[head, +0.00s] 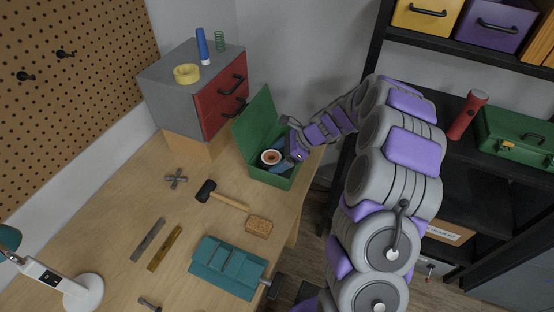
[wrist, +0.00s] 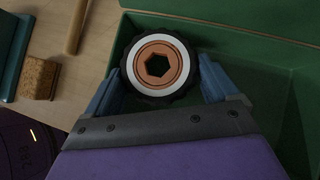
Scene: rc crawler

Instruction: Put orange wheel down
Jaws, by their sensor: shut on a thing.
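The orange wheel (wrist: 157,66) has a black tread, a white ring and an orange hub with a dark hexagonal hole. It also shows in the head view (head: 270,157), inside the open green box (head: 262,111). My gripper (wrist: 160,78) has its two blue fingers on either side of the wheel, shut on it. In the head view my gripper (head: 283,158) reaches into the box from the right. In the wrist view the green box wall (wrist: 225,27) runs behind the wheel, and its floor shows to the right. Whether the wheel touches the box floor, I cannot tell.
The grey cabinet with red drawers (head: 218,100) stands behind and left of the box. A mallet (head: 222,196), a cork-like block (head: 259,226) and a teal vise (head: 228,268) lie on the wooden table in front. A shelf (head: 470,165) stands at right.

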